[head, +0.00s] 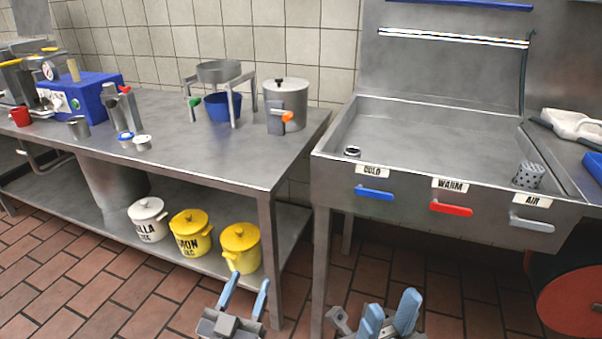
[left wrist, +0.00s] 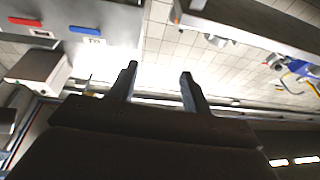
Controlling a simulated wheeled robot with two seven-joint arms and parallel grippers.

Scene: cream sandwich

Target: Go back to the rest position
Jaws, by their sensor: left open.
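In the head view my left gripper (head: 244,292) is at the bottom, in front of the steel table. Its two blue fingers are apart with nothing between them. The left wrist view also shows its two fingers (left wrist: 158,80), dark, spread and empty. My right gripper (head: 391,308) is at the bottom of the head view, to the right of the left one and in front of the sink unit. Its blue fingers stand apart and I see nothing held. Both grippers are low, clear of the table top and the sink. Most of both arms is out of view.
The steel table (head: 200,160) carries a blue machine (head: 85,97), a blue bowl (head: 222,106) under a stand and a lidded canister (head: 287,105). White and yellow pots (head: 241,248) stand on its lower shelf. The sink unit (head: 420,135) is at right, a red disc (head: 575,302) below it.

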